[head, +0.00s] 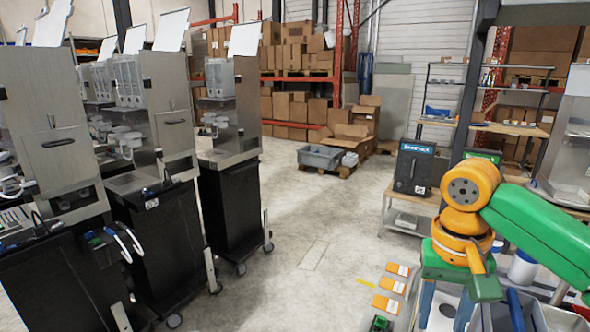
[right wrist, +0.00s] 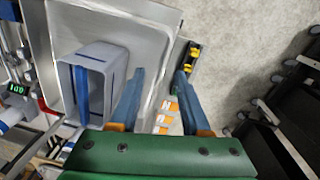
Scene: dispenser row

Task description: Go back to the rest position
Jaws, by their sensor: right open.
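My right gripper (right wrist: 160,74) is open in the right wrist view, its two blue fingers apart with nothing between them. Beyond the fingers lie a light grey tray surface and the floor. In the head view my right arm, green and orange, comes in from the right edge, and its gripper (head: 444,312) points down at the lower right, its fingertips cut off or hard to make out. My left arm and gripper are not in view.
Dispenser machines on black wheeled cabinets (head: 229,205) stand at the left. Orange-and-white cards (head: 386,304) lie below, left of my right gripper. A grey bin (right wrist: 88,82) sits beside the fingers. A black box (head: 412,169) stands on a small table. The middle floor is clear.

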